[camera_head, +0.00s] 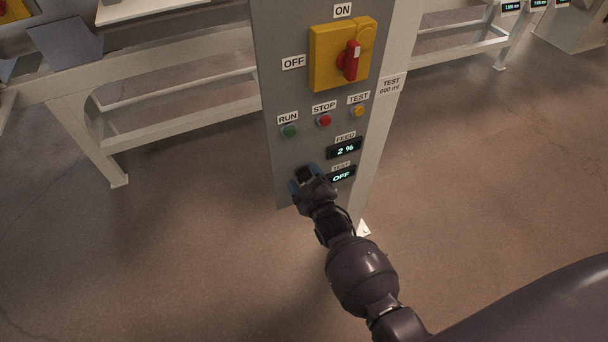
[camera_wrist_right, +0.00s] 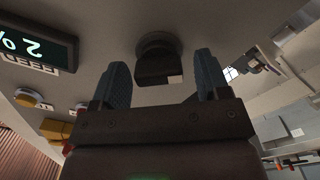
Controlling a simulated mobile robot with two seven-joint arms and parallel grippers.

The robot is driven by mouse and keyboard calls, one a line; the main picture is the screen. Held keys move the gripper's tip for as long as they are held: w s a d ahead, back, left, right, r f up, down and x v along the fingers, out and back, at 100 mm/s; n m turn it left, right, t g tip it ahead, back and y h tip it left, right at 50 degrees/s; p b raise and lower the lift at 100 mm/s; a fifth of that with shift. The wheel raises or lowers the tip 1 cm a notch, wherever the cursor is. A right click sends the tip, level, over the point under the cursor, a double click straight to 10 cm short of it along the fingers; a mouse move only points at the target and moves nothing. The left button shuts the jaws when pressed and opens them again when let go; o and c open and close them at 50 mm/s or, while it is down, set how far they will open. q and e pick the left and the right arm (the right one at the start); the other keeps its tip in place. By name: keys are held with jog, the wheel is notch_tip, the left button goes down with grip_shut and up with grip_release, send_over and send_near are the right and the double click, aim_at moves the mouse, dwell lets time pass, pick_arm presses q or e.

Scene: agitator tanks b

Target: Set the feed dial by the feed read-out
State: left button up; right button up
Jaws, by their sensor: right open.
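The grey control panel (camera_head: 283,95) stands upright in front of me. Its feed read-out (camera_head: 344,148) shows "2 %" and also appears at the left of the right wrist view (camera_wrist_right: 40,45). The test read-out (camera_head: 342,175) below it shows "OFF". The dark feed dial (camera_wrist_right: 157,60) is a round knob on the panel, left of the read-outs in the head view, where my right gripper mostly covers it. My right gripper (camera_wrist_right: 160,85) is open, its blue fingertips on either side of the dial with gaps between. My left gripper is not in view.
Above the dial are a green run button (camera_head: 289,131), a red stop button (camera_head: 323,120) and a yellow test button (camera_head: 359,111). A yellow switch box with a red handle (camera_head: 349,60) sits higher. White frames (camera_head: 180,135) stand behind on open floor. A label reads "TEST 600 ml" (camera_head: 391,87).

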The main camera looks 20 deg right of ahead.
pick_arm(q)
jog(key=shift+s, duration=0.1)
pick_arm(e)
jog(key=shift+c, duration=0.4)
jog(key=c, duration=0.8)
jog(key=shift+m, duration=0.3)
jog(key=shift+c, duration=0.2)
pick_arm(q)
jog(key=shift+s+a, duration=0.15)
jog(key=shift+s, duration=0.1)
pick_arm(e)
jog(key=o, duration=0.9)
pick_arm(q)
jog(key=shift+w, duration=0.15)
pick_arm(e)
jog(key=shift+s, duration=0.2)
